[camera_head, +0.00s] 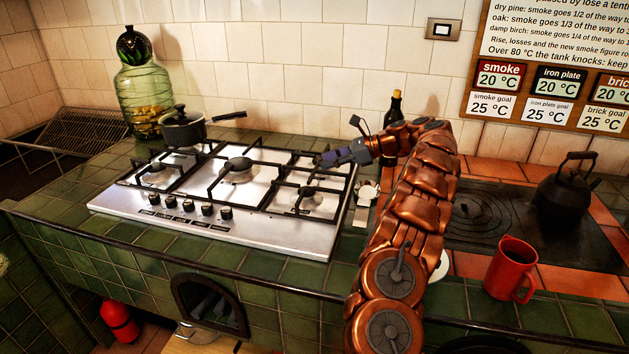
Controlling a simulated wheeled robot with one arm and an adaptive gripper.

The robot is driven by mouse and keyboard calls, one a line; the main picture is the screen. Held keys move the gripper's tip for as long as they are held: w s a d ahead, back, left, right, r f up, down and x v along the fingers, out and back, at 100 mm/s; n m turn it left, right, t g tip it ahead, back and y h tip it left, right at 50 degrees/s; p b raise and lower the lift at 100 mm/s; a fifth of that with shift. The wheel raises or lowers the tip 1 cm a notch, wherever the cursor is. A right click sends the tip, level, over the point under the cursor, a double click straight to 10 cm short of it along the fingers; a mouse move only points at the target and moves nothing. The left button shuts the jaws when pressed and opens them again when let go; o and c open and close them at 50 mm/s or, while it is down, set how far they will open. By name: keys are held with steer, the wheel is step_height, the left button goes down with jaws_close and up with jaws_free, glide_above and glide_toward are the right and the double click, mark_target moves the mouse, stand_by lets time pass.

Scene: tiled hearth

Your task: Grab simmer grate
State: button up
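A steel gas hob (150,206) is set in the green-tiled counter, with black grates over its burners. The left grate (150,177), the middle grate (234,166) and the right grate (303,189) are all in place on it. Labels too small to read sit under the knobs, so I cannot tell which grate is the simmer one. My gripper (321,160) points left at the rear of the right grate, over or at its bars. I cannot tell whether it touches them. The fingertips are small and dark there, and their gap is not clear.
A black pot (183,128) stands at the hob's left rear. A green glass jar (146,100) is behind it. A dark bottle (393,112) stands behind my arm. A red mug (511,268) and a black kettle (566,187) are at the right, by the dark iron plate (510,222).

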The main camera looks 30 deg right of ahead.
mark_target(347, 176)
steer(key=d+f, duration=0.1)
steer(key=d, duration=0.1)
steer(key=s+d+f+m, duration=0.1)
steer(key=d, duration=0.1)
steer(key=d+f+m+t, duration=0.1)
steer(key=d, duration=0.1)
steer(key=shift+s+d+f+h+b, duration=0.25)
steer(key=shift+d+f+h+b, duration=0.05)
steer(key=shift+d+f+h, duration=0.1)
steer(key=shift+r+x, duration=0.1)
steer(key=shift+x, duration=1.8)
steer(key=shift+r+x, duration=0.15)
steer(key=shift+x, duration=1.75)
steer(key=shift+a, duration=0.15)
jaws_close()
steer(key=shift+r, duration=0.1)
